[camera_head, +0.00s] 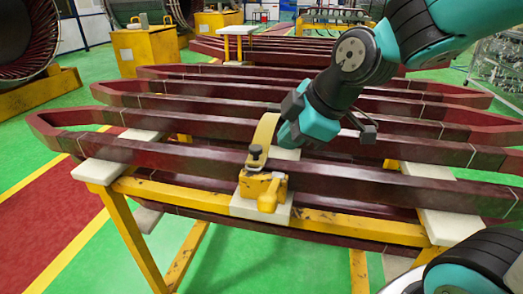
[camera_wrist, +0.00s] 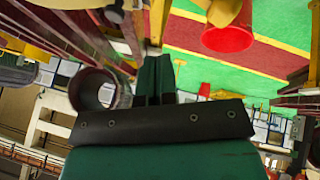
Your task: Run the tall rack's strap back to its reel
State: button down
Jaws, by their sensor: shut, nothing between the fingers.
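A yellow rack (camera_head: 330,228) stands in front in the head view, bearing several long dark-red coils (camera_head: 150,153) on white pads. A yellow reel (camera_head: 262,188) with a dark knob sits on a white pad at its front rail. A pale yellow strap (camera_head: 266,128) rises from the reel and curves back over the front coils; its far end is hidden. My gripper (camera_wrist: 153,78) is shut and empty in the wrist view, its dark green fingers side by side. In the head view, the teal wrist is just right of the strap; I cannot tell whether they touch.
More coils lie on a rack behind, with a small white-topped yellow stand (camera_head: 238,29) there. A yellow cabinet (camera_head: 145,48) and a large stator (camera_head: 28,38) are at back left. The wrist view shows a red round object (camera_wrist: 228,39) and a grey ring (camera_wrist: 92,88).

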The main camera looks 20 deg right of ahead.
jog(key=w, duration=0.1)
jog(key=p, duration=0.1)
send_near(251, 162)
notch_tip(251, 162, down, 3)
jog(key=s+a, duration=0.2)
jog(key=s, duration=0.1)
jog(key=shift+n+t, duration=0.3)
jog(key=shift+w+d+f+p, duration=0.15)
jog(key=shift+w+p, duration=0.4)
jog(key=shift+w, duration=0.55)
jog(key=shift+w+d+f+p, duration=0.15)
jog(key=shift+w+p, duration=0.4)
jog(key=shift+w, duration=0.55)
